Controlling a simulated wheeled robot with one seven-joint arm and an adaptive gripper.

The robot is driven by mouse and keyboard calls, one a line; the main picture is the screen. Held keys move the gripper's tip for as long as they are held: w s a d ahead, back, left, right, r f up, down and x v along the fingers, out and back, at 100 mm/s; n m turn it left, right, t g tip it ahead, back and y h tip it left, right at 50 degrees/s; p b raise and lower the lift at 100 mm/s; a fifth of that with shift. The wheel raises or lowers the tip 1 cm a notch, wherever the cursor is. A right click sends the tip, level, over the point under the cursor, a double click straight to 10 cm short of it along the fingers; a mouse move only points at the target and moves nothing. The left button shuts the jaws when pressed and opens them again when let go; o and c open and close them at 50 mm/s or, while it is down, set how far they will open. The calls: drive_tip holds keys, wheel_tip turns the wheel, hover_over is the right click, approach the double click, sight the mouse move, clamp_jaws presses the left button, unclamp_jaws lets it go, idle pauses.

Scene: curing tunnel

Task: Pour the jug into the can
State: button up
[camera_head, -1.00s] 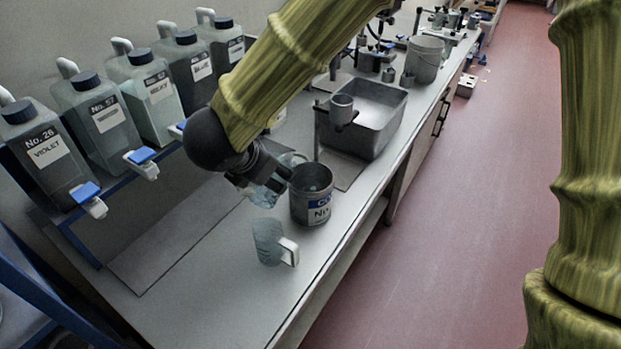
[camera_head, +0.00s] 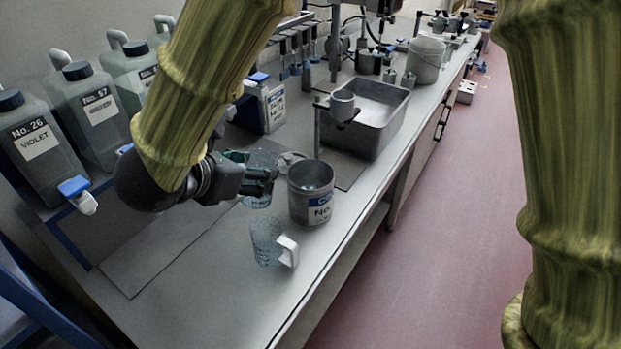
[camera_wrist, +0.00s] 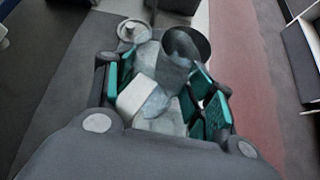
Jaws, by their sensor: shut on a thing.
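My gripper (camera_head: 256,178) is shut on a clear, bluish jug (camera_head: 260,164), held just left of the can. The jug looks close to upright in the head view, and my fingers hide part of it. In the wrist view the jug's pale handle (camera_wrist: 138,95) lies between the teal finger pads. I cannot make out liquid in either one.
A second clear jug with a white handle (camera_head: 268,243) stands on the bench in front of the can. Large labelled bottles (camera_head: 37,147) line the left side. A grey basin (camera_head: 374,118) and a stand with a small cup (camera_head: 343,106) are behind the can.

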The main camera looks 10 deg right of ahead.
drive_tip(key=shift+s+a+f+h+b, duration=0.15)
drive_tip(key=shift+a+f+h+b, duration=0.2)
drive_tip(key=shift+b, duration=0.2)
drive_tip(key=shift+s+a+r+n+t+h+b, duration=0.1)
drive_tip(key=shift+s+a+n+t+h+b, duration=0.1)
drive_tip(key=shift+a+t+h+b, duration=0.25)
drive_tip(key=shift+s+a+r+n+t+h+b, duration=0.1)
drive_tip(key=shift+a+n+t+h+b, duration=0.1)
drive_tip(key=shift+b, duration=0.3)
drive_tip(key=shift+r, duration=0.1)
